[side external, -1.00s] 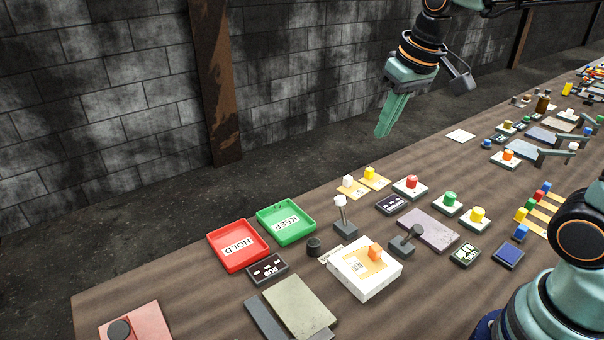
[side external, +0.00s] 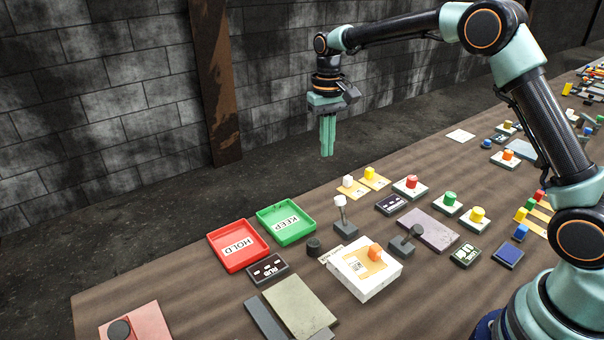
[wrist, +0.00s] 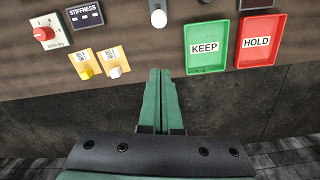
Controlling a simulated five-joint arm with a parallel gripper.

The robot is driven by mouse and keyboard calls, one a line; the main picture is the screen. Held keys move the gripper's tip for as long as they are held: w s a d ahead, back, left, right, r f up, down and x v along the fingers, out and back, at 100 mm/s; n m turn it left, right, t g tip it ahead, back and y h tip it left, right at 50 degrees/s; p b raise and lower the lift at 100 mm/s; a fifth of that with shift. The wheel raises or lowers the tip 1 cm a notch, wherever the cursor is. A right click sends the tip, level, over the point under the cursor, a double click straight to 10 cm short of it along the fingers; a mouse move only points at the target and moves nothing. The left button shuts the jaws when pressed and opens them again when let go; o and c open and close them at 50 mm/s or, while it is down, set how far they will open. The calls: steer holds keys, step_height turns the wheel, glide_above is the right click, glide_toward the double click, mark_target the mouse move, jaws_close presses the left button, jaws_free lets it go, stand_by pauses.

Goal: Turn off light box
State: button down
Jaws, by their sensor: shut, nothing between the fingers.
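My gripper (side external: 327,153) hangs pointing down with its green fingers together and empty, in the air beyond the table's far edge. In the wrist view its fingers (wrist: 158,100) lie side by side below the table edge. A thick white box (side external: 366,286) with an orange block and a tan label on top stands on the near part of the table; it may be the light box, but no lettering says so. A white-knobbed lever (side external: 340,203) stands upright behind it, and its round white top (wrist: 158,18) shows in the wrist view. A dark lever (side external: 408,240) leans beside the box.
A green KEEP tray (side external: 287,237) and red HOLD tray (side external: 218,239) lie left of the white-knobbed lever. Small white (side external: 348,181) and yellow (side external: 370,173) blocks sit on tan cards near the far edge. Several knobs and buttons crowd the right. The air around my gripper is clear.

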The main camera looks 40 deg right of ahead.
mark_target(343, 210)
steer(key=shift+w+f, duration=0.35)
steer(key=shift+f, duration=0.4)
steer(key=f, duration=0.7)
steer(key=d+f, duration=0.1)
steer(key=f, duration=0.2)
steer(key=shift+s+f, duration=0.15)
steer(key=shift+s, duration=0.25)
steer(key=shift+s+a+r, duration=0.2)
steer(key=shift+s+r, duration=0.15)
steer(key=shift+r, duration=0.05)
steer(key=shift+s+a+r, duration=0.2)
steer(key=shift+s+r, duration=0.1)
steer(key=shift+s, duration=0.4)
steer(key=shift+s+a+r, duration=0.2)
steer(key=shift+s+r, duration=0.05)
steer(key=shift+s, duration=0.45)
